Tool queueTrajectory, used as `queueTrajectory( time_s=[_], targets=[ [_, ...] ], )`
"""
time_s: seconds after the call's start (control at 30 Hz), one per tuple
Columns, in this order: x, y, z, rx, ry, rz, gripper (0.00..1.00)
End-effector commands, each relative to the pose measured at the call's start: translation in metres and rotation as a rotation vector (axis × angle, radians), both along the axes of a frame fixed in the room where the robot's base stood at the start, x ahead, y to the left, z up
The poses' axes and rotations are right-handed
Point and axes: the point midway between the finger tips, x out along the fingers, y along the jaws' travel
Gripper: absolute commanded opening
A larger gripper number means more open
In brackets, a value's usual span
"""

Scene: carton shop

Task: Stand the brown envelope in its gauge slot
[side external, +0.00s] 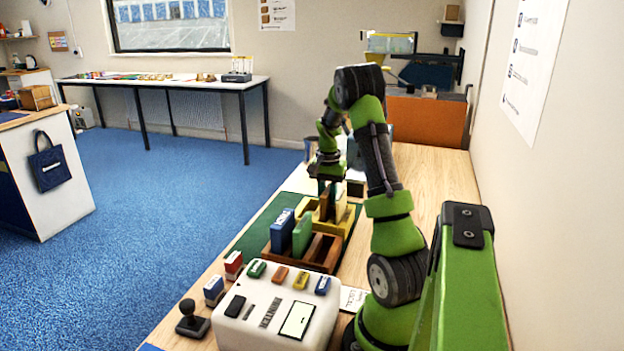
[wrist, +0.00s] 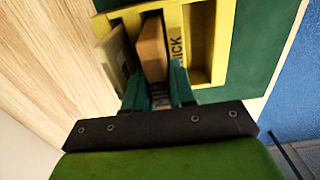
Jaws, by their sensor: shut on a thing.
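The brown envelope (wrist: 152,47) is upright between the two teal fingers of my gripper (wrist: 157,92), which is shut on it. In the side view, my gripper (side external: 327,182) is above the yellow gauge (side external: 349,221), with the brown envelope (side external: 324,206) below it. The gauge (wrist: 223,45) has slots and dark lettering, partly hidden by the envelope and fingers. The envelope overlaps the gauge in the wrist view; I cannot tell how deep it sits. A tan-grey piece (wrist: 117,57) stands beside it, to the left in the wrist view.
A brown wooden rack (side external: 320,256) holds a blue piece (side external: 282,232) and a green piece (side external: 302,236) in front of the gauge. A white device (side external: 262,318) with coloured blocks is nearer the camera. Bare wooden bench (side external: 440,185) lies to the right.

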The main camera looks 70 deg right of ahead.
Motion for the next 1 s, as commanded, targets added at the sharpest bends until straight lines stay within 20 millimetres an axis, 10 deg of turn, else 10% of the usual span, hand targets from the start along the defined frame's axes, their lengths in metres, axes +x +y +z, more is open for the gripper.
queueTrajectory(
  time_s=[0.17,0.2,0.37,1.0],
  targets=[
    [0.000,0.000,0.000,0.000,0.000,0.000,0.00],
    [0.000,0.000,0.000,0.000,0.000,0.000,0.29],
    [0.000,0.000,0.000,0.000,0.000,0.000,0.54],
    [0.000,-0.001,0.023,-0.002,-0.001,0.001,0.54]
  ],
)
